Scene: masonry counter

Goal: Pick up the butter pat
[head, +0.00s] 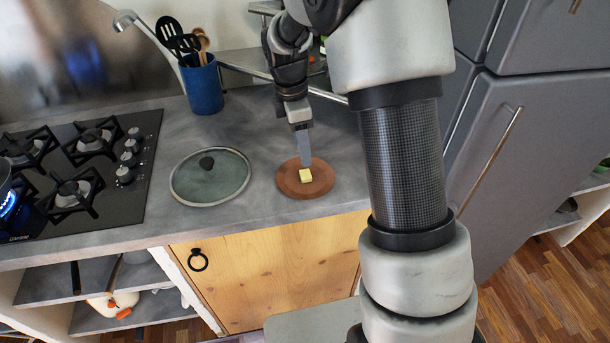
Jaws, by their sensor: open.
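A small yellow butter pat (306,175) lies on a round reddish-brown plate (290,186) on the grey counter. My gripper (305,160) points down over the back of the plate, just behind the butter pat. Its fingertips are very near the pat in the picture; I cannot tell the exact height or whether they touch the plate. The jaws are open and the pat is in plain view in front of them. One finger largely covers the other from this side.
A glass lid (210,176) with a dark knob lies left of the plate. A blue utensil holder (203,88) stands at the back. A gas hob (85,160) fills the left. A grey fridge (530,150) stands at the right. The counter around the plate is bare.

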